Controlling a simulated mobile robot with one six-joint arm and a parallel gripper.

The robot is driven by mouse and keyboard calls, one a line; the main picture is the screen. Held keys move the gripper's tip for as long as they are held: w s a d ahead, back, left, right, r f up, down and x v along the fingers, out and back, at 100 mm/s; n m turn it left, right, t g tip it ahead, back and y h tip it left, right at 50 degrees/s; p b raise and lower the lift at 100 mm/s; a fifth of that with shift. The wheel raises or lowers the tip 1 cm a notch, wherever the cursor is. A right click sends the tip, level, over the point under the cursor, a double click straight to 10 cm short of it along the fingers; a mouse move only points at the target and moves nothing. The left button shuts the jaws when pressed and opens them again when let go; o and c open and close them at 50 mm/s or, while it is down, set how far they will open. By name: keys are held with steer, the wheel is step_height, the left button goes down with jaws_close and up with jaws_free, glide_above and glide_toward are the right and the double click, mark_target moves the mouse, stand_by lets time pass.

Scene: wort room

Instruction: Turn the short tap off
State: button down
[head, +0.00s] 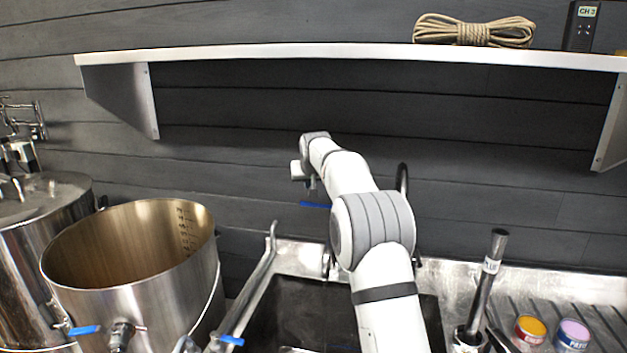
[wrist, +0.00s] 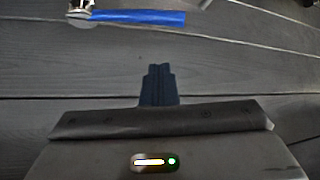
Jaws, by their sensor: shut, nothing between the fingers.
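A blue tap lever (head: 315,205) shows by the dark wall behind the sink in the head view, just below the end of my arm. In the wrist view a blue lever (wrist: 138,18) runs level to the right from a metal fitting (wrist: 82,6) at the top edge. My gripper (wrist: 158,72) is shut and empty, its dark fingertips below the lever in that picture with a gap between. My arm hides part of the area behind the sink, and I cannot tell for sure which tap is the short one.
A steel pot (head: 130,265) with a blue-handled valve (head: 84,330) stands at left. Another blue lever (head: 232,340) is at the sink's front left. A shelf (head: 350,52) holding rope (head: 474,30) runs above.

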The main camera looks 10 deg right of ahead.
mark_target(320, 206)
steer(key=p+x, duration=0.2)
steer(key=x, duration=0.4)
steer(key=shift+s+f+b, duration=0.2)
steer(key=shift+s+b, duration=0.15)
steer(key=shift+s, duration=1.85)
